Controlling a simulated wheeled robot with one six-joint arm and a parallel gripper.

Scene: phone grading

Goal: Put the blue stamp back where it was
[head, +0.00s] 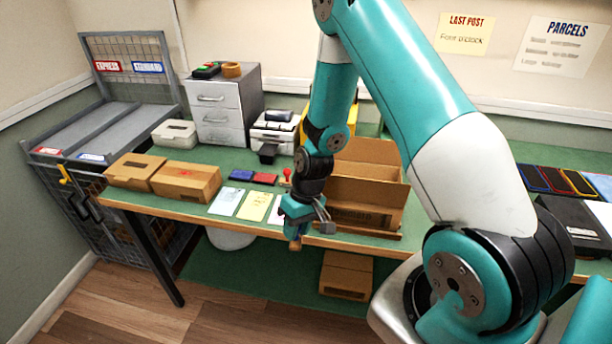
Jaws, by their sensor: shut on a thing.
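My gripper (296,233) points down at the front edge of the green-topped table, just left of the open cardboard box. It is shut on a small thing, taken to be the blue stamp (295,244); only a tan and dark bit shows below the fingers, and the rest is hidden. A stamp with a red handle (286,175) stands behind my gripper. A blue ink pad (241,174) and a red ink pad (265,179) lie side by side to its left.
Pale cards (226,201) lie along the front edge, left of my gripper. The open cardboard box (365,190) stands close on the right. Two closed parcels (186,182) sit at left. A label printer (273,132) and grey drawers (222,110) stand behind.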

